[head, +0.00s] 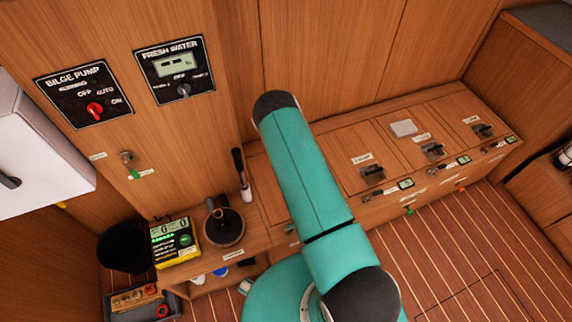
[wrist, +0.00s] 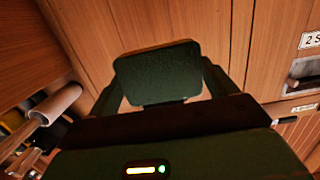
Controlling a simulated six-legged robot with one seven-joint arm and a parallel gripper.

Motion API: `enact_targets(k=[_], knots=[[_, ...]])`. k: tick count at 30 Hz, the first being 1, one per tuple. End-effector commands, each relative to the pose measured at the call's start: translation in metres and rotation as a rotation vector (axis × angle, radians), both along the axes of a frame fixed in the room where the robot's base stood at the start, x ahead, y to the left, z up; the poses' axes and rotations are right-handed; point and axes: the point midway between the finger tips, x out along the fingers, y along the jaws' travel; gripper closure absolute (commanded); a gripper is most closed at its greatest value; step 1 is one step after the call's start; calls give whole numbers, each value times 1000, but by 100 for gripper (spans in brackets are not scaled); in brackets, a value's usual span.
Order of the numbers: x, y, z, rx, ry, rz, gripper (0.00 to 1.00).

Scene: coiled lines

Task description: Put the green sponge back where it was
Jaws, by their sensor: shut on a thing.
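The green sponge (wrist: 156,74) shows in the wrist view as a dark green block with rounded corners. My gripper (wrist: 162,90) is shut on it, with one finger at each side. The sponge is held up in front of wood panelling, and no surface is seen touching it. In the head view my teal arm rises through the middle of the picture, and neither gripper nor sponge can be made out there. The sponge's earlier place cannot be told from these frames.
A row of wooden lockers (head: 440,190) with black latches runs right of my arm, with a pale pad (head: 404,128) on top. At left are a yellow box (head: 175,243), a round pot (head: 223,228), a black bin (head: 124,248) and a tray (head: 172,305). The right floor is clear.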

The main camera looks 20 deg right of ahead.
Motion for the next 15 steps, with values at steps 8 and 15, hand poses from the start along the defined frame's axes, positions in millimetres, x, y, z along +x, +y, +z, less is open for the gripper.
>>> enact_targets(k=[8,15], knots=[[33,15,-43,-1,1,5,39],[46,20,-58,0,-1,2,39]])
